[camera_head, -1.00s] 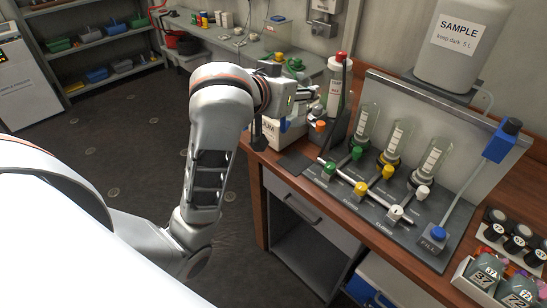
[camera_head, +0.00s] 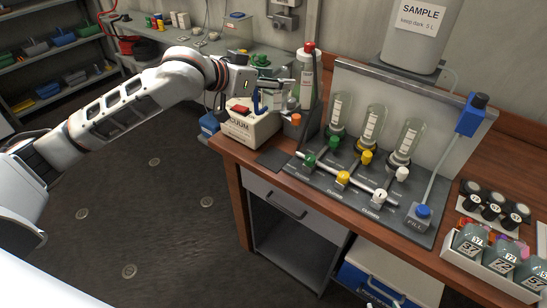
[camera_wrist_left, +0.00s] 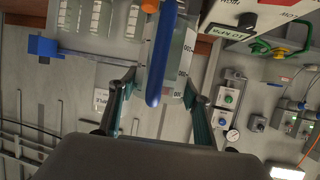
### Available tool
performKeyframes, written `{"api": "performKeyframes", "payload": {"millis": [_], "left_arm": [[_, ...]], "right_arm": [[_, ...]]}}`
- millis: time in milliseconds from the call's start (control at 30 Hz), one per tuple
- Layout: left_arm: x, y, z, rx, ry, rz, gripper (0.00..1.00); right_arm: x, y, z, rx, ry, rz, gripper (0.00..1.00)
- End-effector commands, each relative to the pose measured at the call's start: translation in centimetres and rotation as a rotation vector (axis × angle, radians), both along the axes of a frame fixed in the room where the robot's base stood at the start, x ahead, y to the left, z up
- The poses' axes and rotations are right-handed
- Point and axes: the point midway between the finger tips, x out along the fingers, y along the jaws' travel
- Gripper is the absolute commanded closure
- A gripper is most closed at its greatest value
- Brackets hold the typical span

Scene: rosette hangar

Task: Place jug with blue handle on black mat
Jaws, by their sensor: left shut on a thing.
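The jug with the blue handle is up in my left gripper (camera_head: 280,86), above the left end of the wooden bench. Its blue handle (camera_head: 260,103) hangs below the gripper; the body is mostly hidden in the head view. In the left wrist view the blue handle (camera_wrist_left: 161,58) stands between the two fingers of my left gripper (camera_wrist_left: 160,98), with the clear, pale jug body (camera_wrist_left: 186,50) behind it. The black mat (camera_head: 272,160) lies flat and bare at the bench's front left, below and in front of the gripper. My right gripper is not in view.
The valve panel with glass tubes (camera_head: 373,125) is to the right. Bottles in a white crate (camera_head: 485,268) stand further right.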

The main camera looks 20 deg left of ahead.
Motion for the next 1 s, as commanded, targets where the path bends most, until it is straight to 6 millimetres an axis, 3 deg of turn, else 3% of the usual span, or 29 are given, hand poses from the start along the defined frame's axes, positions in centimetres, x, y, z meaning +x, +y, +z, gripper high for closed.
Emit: {"api": "performKeyframes", "payload": {"millis": [167,600,733,1000], "left_arm": [[0.1,0.4,-2.6,-0.002,0.004,0.002,0.74],[0.1,0.4,-13.1,-0.001,0.004,0.002,0.74],[0.2,0.3,-14.9,-0.002,0.001,0.002,0.74],[0.2,0.3,-16.7,-0.002,0.001,0.001,0.74]], "right_arm": [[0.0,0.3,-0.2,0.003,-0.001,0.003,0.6],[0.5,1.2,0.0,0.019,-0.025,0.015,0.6],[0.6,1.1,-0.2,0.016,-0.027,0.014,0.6],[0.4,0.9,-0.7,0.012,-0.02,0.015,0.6]]}}
